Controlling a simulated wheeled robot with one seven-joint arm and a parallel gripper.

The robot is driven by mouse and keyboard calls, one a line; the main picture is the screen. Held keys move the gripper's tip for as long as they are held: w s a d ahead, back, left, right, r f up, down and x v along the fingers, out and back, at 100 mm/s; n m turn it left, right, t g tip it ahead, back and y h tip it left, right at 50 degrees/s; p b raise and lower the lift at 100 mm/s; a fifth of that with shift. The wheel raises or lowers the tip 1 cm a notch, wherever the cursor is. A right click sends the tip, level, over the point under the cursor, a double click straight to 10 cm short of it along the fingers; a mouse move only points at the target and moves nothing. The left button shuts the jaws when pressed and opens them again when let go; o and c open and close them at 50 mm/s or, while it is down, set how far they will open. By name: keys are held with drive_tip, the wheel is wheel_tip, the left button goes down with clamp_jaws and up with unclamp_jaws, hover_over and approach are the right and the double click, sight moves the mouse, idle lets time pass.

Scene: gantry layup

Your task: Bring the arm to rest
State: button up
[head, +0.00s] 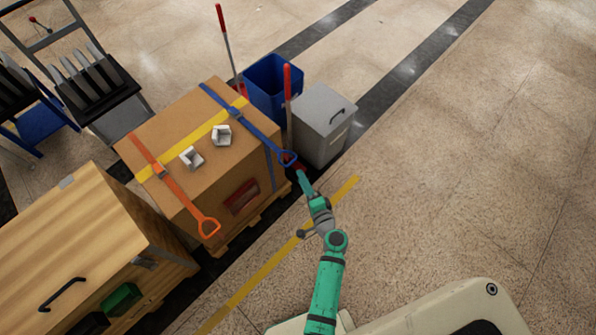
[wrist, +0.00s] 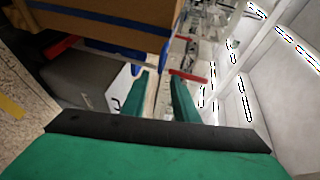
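My green arm (head: 327,275) reaches up from the bottom of the head view to the right edge of a strapped cardboard box (head: 185,120). My gripper (head: 296,167) is by the blue strap's end loop (head: 288,158); whether they touch is unclear. In the wrist view my gripper (wrist: 160,85) shows two green fingers standing apart, with nothing seen held between them. The box (wrist: 120,35) and a blue band (wrist: 105,22) are at the upper left there.
A grey lidded bin (head: 323,122) and a blue bin (head: 272,85) stand close behind my gripper. An orange strap (head: 180,188) and two white corner pieces lie on the box. A wooden chest (head: 85,245) is at left. Floor at right is clear.

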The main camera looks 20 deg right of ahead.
drive_tip(key=shift+s+r, duration=0.15)
drive_tip(key=shift+s, duration=0.65)
drive_tip(key=s+a+f+n+g+h, duration=0.1)
drive_tip(key=s+a+n+g, duration=0.15)
drive_tip(key=s+a, duration=0.4)
drive_tip(key=s+a+f+n+g+h, duration=0.1)
drive_tip(key=s+a+n, duration=0.25)
drive_tip(key=s, duration=0.65)
drive_tip(key=s+a+r+n+t, duration=0.1)
drive_tip(key=s+a+r+n, duration=0.2)
drive_tip(key=r, duration=0.4)
drive_tip(key=s+a+r+n+t+y, duration=0.1)
drive_tip(key=s+a+r+n, duration=0.2)
drive_tip(key=r, duration=0.4)
drive_tip(key=s+a+r+n+t, duration=0.1)
drive_tip(key=s+a+r+n, duration=0.1)
drive_tip(key=s+r+n, duration=0.2)
wheel_tip(320, 180, up, 4)
drive_tip(key=shift+s+a+r+n+y, duration=0.1)
drive_tip(key=shift+s+a+n+y, duration=0.3)
drive_tip(key=shift+s, duration=0.7)
